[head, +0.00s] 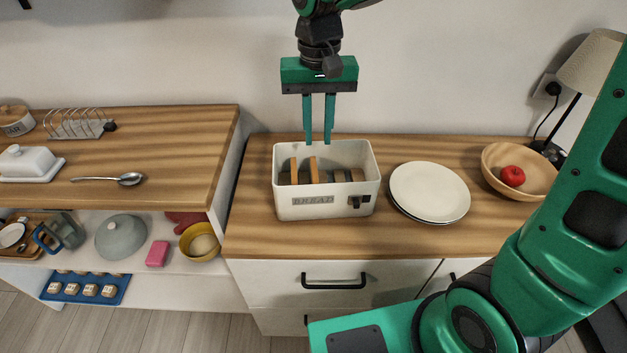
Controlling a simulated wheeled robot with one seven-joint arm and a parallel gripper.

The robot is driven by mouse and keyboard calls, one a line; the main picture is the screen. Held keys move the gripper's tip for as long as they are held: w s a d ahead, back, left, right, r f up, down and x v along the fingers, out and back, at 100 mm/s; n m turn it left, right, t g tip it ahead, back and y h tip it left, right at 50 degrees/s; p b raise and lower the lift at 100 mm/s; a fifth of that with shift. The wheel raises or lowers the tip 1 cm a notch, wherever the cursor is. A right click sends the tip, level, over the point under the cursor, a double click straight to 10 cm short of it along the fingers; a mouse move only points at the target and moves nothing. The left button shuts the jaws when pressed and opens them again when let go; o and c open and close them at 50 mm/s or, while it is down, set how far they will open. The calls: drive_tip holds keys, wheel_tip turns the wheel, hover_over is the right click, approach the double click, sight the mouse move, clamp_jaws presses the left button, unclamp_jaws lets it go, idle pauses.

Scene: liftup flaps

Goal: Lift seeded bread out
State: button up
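A white bread box (305,209) with "BREAD" on its front stands on the wooden counter. Upright bread slices stand in a row inside it: a light brown slice (314,170), another light brown slice (294,171) to its left, and darker slices (338,176) to the right. I cannot tell from here which slice is seeded. My gripper (318,140) points straight down at the rear of the box, above the slices. Its two green fingers are apart with nothing between them. The lower parts of the slices are hidden by the box's front wall.
White plates (430,191) lie just right of the box. A wooden bowl (520,168) with a red apple (513,176) and a lamp (590,62) are farther right. A higher counter (180,140) at left holds a toast rack (78,124), butter dish (28,162) and spoon (110,179).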

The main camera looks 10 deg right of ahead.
hover_over(314, 166)
drive_tip(key=f, duration=0.4)
drive_tip(key=shift+w+f, duration=0.2)
drive_tip(key=shift+f, duration=0.05)
drive_tip(key=shift+s+f, duration=0.2)
drive_tip(key=shift+f, duration=3)
drive_tip(key=shift+c, duration=0.3)
clamp_jaws()
